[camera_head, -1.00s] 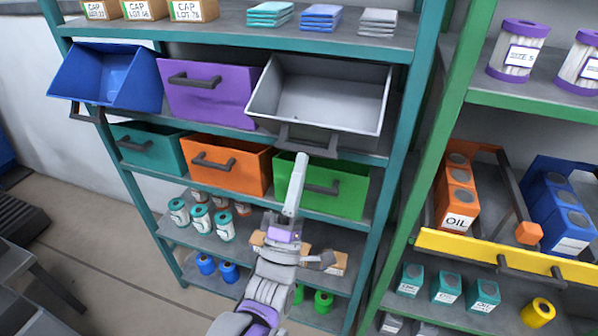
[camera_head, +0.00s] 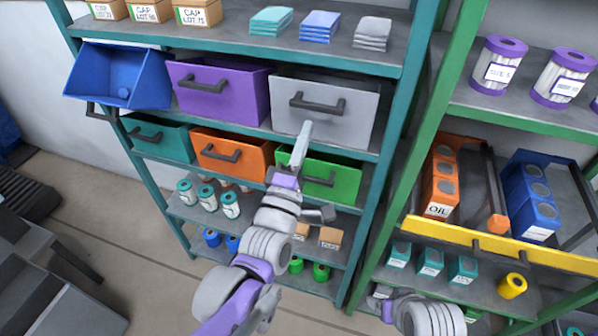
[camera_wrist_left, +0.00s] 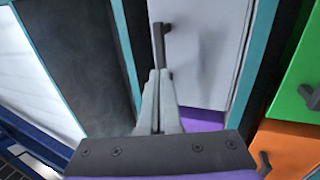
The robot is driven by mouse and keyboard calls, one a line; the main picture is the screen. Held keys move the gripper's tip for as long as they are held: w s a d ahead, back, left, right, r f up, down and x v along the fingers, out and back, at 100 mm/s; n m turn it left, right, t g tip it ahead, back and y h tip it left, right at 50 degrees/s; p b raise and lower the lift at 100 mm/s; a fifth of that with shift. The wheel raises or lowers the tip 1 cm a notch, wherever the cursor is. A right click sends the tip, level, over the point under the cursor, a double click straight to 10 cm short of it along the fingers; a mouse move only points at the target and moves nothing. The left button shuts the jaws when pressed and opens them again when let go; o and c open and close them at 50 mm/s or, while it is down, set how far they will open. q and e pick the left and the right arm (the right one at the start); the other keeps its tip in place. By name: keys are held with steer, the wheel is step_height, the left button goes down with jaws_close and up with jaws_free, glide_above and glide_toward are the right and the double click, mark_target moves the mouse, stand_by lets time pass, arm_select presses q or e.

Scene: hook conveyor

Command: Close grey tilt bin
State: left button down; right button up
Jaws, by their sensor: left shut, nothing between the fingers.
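The grey tilt bin (camera_head: 345,107) is in the upper bin row of the teal rack, at the right. Its front face stands upright, about in line with the shut purple bin, and its inside is hidden. Its dark handle (camera_head: 318,104) runs across the front. My left gripper (camera_head: 304,131) is shut and empty, with its tips at the lower part of the grey front, below the handle. In the left wrist view the fingers (camera_wrist_left: 158,103) point at the grey front (camera_wrist_left: 208,50) near the handle (camera_wrist_left: 160,35); contact is unclear.
A blue bin (camera_head: 112,78) at the left hangs tilted open. The purple bin (camera_head: 222,95) is between it and the grey one. Teal, orange and green (camera_head: 335,178) bins sit below. A green-framed rack (camera_head: 412,190) stands to the right. Part of my right arm shows at the bottom.

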mark_target(326, 102)
arm_select(q)
steer(key=w+r+p, duration=0.1)
steer(key=w+r, duration=0.1)
steer(key=w, duration=0.1)
steer(key=shift+d+r+p, duration=0.3)
steer(key=shift+d+p, duration=0.1)
arm_select(e)
steer(key=r, duration=0.1)
steer(key=w+r, duration=0.1)
steer(key=r, duration=0.1)
steer(key=shift+w, duration=0.1)
arm_select(q)
steer(key=shift+r, duration=0.2)
arm_select(e)
steer(key=shift+r, duration=0.1)
